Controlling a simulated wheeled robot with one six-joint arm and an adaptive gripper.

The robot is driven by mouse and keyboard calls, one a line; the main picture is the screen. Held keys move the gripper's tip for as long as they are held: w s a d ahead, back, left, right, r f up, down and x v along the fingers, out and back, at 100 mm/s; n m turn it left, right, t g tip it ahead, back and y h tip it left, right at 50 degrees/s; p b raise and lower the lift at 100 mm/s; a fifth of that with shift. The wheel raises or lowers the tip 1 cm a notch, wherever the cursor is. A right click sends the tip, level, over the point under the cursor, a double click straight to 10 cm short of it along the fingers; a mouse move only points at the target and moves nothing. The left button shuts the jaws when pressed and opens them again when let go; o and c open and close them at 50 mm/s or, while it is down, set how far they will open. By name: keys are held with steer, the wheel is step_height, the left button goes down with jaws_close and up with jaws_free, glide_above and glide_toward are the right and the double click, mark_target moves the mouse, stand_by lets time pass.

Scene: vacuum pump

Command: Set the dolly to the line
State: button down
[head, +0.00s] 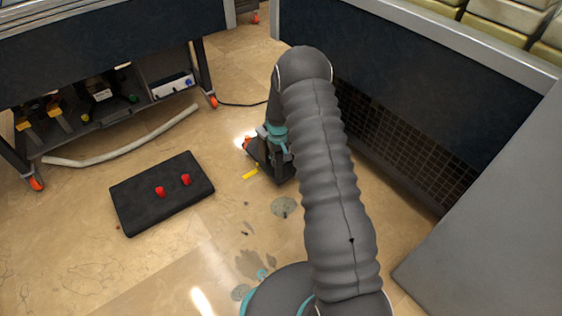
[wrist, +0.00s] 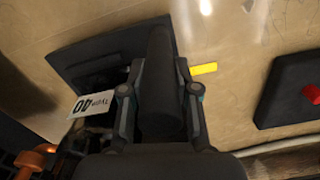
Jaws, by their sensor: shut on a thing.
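The low dark dolly (head: 284,181) is on the floor beside the right-hand bench, mostly hidden by my arm. In the wrist view its dark flat base (wrist: 85,55) shows, with a white label (wrist: 90,105) reading "40" near its lower edge. A short yellow line (head: 251,174) is on the floor close to the dolly's left side; it also shows in the wrist view (wrist: 203,69), just right of my fingers. My gripper (wrist: 160,95) is shut on a dark upright handle (wrist: 159,60) that appears to belong to the dolly. The fingertips' contact is partly hidden.
A black mat (head: 135,206) with two red knobs lies left on the floor. A pale hose (head: 125,150) runs under the left-hand bench (head: 110,45). The right-hand bench (head: 420,85) stands close behind my arm. Open floor with grey stains lies in front.

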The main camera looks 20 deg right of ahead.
steer(key=shift+w+d, duration=0.1)
steer(key=shift+w, duration=0.15)
steer(key=c, duration=0.9)
jaws_free()
steer(key=shift+o, duration=0.2)
steer(key=shift+r, duration=0.1)
step_height(320, 180, up, 12)
steer(key=shift+f, duration=0.1)
